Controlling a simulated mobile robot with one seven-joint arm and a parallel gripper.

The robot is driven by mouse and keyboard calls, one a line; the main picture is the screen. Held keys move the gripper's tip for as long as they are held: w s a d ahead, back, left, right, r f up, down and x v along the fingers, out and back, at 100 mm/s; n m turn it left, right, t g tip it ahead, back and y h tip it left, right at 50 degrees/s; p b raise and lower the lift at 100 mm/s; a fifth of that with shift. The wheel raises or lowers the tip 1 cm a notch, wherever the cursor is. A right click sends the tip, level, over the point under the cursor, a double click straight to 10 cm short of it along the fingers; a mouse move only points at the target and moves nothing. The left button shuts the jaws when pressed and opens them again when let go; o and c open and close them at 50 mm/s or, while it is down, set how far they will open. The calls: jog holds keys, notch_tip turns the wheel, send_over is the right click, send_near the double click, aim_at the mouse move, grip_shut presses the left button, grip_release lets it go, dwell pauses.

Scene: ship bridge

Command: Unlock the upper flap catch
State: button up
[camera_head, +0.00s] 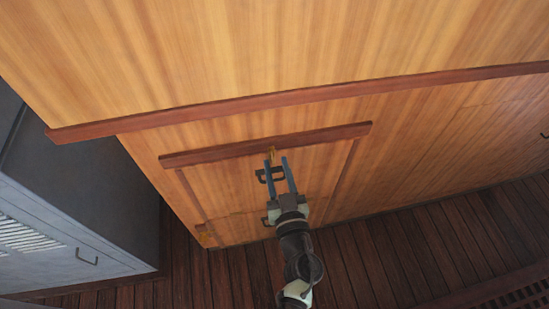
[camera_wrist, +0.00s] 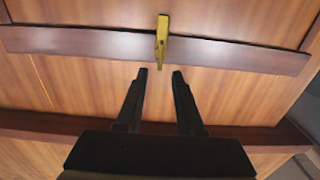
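The upper flap catch, a small yellow brass piece (camera_head: 272,153), is at the short dark wood rail of the wood panel in the head view. In the wrist view the catch (camera_wrist: 162,38) lies across a dark wood strip, just beyond my fingertips. My gripper (camera_head: 277,161) points at the panel, with its fingertips just below the catch. In the wrist view my gripper (camera_wrist: 160,72) has its two dark fingers apart and nothing between them. The catch lines up with the gap between the fingers. It appears clear of the fingers.
The short rail (camera_head: 215,153) stands out from the panel below a longer curved rail (camera_head: 400,83). A dark handle (camera_head: 262,176) is beside my fingers. A grey cabinet (camera_head: 85,175) stands at the left. Dark plank floor (camera_head: 400,255) is clear at the right.

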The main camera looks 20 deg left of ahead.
aim_at(274, 156)
jog(key=shift+x, duration=1.55)
jog(key=shift+c, duration=0.2)
grip_shut()
